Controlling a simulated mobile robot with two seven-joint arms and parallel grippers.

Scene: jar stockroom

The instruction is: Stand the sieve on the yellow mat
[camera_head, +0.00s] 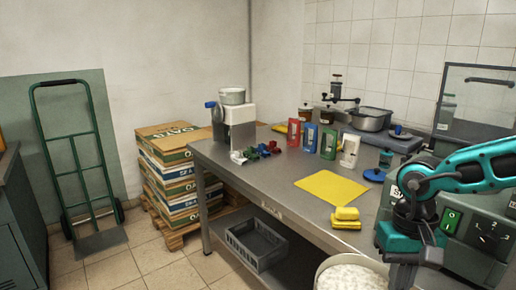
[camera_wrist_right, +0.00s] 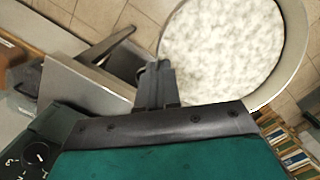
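The yellow mat (camera_head: 318,189) lies flat and bare on the steel table in the head view. I cannot surely pick out the sieve; a round grey metal vessel (camera_head: 370,119) stands at the back right of the table, but its kind is unclear. My right arm comes in from the right in the head view, over the table's near right corner, with its gripper cut off below. In the right wrist view my right gripper (camera_wrist_right: 156,82) has its dark fingers together, with nothing seen between them. My left gripper is not in view.
Yellow blocks (camera_head: 346,215) lie near the mat. Several coloured upright holders (camera_head: 328,143) stand behind it. A tub of white stuff (camera_head: 352,275) stands before the table; it also shows in the wrist view (camera_wrist_right: 222,42).

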